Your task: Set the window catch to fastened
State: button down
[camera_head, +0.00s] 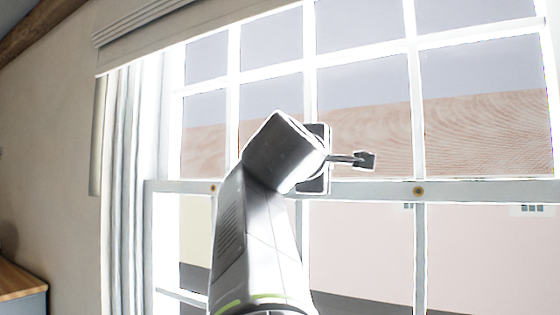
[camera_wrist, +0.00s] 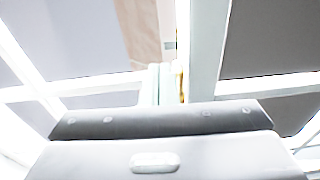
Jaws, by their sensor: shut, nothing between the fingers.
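My gripper (camera_head: 318,150) is in front of the window's horizontal meeting rail, near the middle of the head view. It is shut and empty. In the wrist view its two pale fingers (camera_wrist: 157,84) lie together and point toward the rail. A narrow brass-coloured part (camera_wrist: 181,84) shows beside the fingertips, along the rail; it may belong to the window catch. Whether the fingers touch it I cannot tell. In the head view the catch is not clearly visible; my arm and gripper cover that stretch of rail, so its setting cannot be told.
The rail (camera_head: 370,190) carries small round brass fittings at left (camera_head: 213,188) and right (camera_head: 419,190). White glazing bars divide the panes around my arm. A curtain (camera_head: 122,190) hangs at the left and a blind (camera_head: 165,28) crosses the top. A wooden surface (camera_head: 18,281) stands lower left.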

jog(key=shift+w+d+p, duration=0.15)
jog(key=shift+w+d, duration=0.2)
jog(key=shift+d, duration=0.2)
jog(key=shift+w+d+p, duration=0.15)
jog(key=shift+w+d, duration=0.15)
jog(key=shift+d, duration=0.25)
jog(key=shift+s, duration=0.1)
dwell(0.9)
